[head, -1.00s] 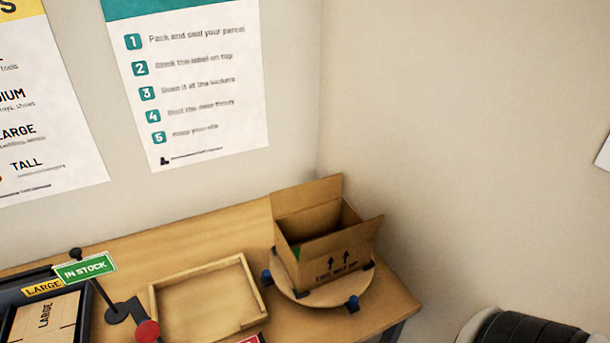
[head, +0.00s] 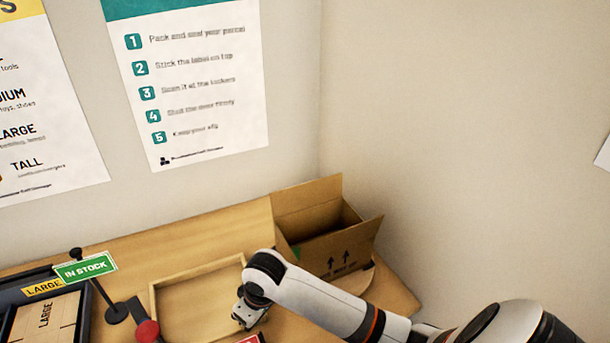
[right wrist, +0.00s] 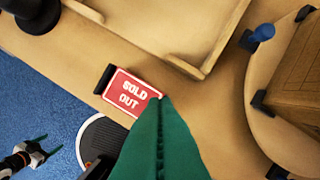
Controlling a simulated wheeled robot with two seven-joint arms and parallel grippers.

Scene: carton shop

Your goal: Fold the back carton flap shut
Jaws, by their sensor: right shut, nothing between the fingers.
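The open brown carton (head: 345,258) stands on a round turntable (head: 355,283) in the head view, arrows on its front. Its back flap (head: 306,196) stands up at the rear; another flap tilts up along the front. My right arm crosses in front and hides the carton's lower left and most of the turntable. My right gripper (right wrist: 160,100) is shut and empty, its green fingers together over the table's front edge, left of the turntable. My left gripper (right wrist: 45,146) shows small at lower left in the right wrist view, green fingers apart, over the floor, far from the carton.
A shallow wooden tray (head: 155,300) lies left of the carton. A red "SOLD OUT" sign (right wrist: 132,92) stands at the table edge by my right fingers. A green "IN STOCK" sign (head: 84,269) is further left. Walls close off the back and right.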

